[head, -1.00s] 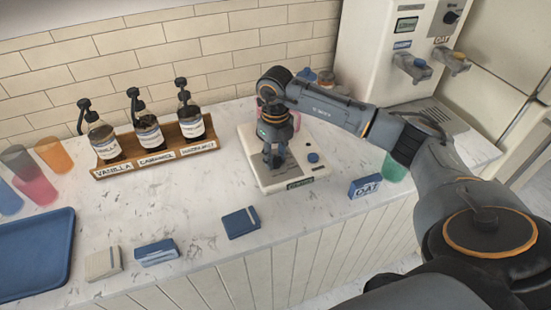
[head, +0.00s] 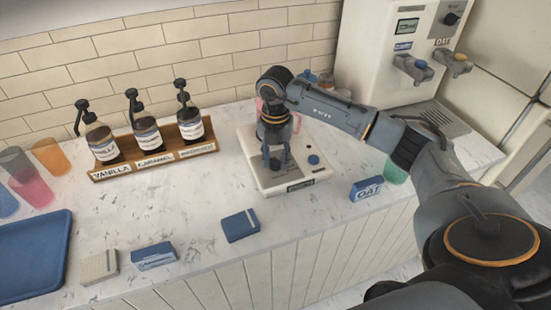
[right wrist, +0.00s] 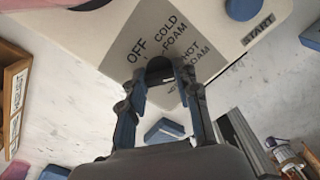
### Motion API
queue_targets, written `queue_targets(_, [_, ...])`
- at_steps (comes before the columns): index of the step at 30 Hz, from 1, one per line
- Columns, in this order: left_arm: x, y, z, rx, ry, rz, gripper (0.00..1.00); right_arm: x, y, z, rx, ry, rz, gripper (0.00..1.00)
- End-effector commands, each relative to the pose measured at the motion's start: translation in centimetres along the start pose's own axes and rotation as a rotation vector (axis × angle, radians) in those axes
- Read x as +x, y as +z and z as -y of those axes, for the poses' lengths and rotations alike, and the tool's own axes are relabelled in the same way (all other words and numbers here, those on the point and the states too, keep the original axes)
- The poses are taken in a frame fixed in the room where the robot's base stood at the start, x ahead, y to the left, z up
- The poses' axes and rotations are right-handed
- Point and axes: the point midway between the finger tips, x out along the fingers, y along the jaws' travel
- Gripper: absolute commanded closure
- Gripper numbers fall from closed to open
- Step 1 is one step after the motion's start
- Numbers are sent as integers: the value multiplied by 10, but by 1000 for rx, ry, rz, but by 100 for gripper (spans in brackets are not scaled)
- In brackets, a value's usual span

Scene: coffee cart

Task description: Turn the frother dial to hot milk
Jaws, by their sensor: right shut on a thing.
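The milk frother (head: 302,181) is a low white box on the counter with a grey dial plate. My right gripper (head: 276,166) points down over this plate and is shut on the dark dial (right wrist: 159,68), which shows between the fingers in the right wrist view. The plate (right wrist: 150,40) there reads OFF, COLD FOAM and HOT FOAM. No hot milk label is readable, and my gripper covers part of the plate. The dial's pointer cannot be made out. The blue START button (head: 313,160) is right of the gripper in the head view. My left gripper is not in view.
A syrup rack (head: 155,164) with three pump bottles stands left of the frother. A blue OAT carton (head: 366,189) and a green cup (head: 394,171) are to the right. A dispenser (head: 385,50) stands behind. A blue box (head: 240,226) lies in front.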

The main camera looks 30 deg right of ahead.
Motion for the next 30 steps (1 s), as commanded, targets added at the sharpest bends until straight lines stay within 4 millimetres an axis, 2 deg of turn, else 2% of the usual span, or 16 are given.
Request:
queue_targets(18, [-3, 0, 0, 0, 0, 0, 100, 0, -1, 0, 584, -1, -2, 100])
queue_targets(30, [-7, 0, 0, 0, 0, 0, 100, 0, 0, 0, 882, -1, -1, 100])
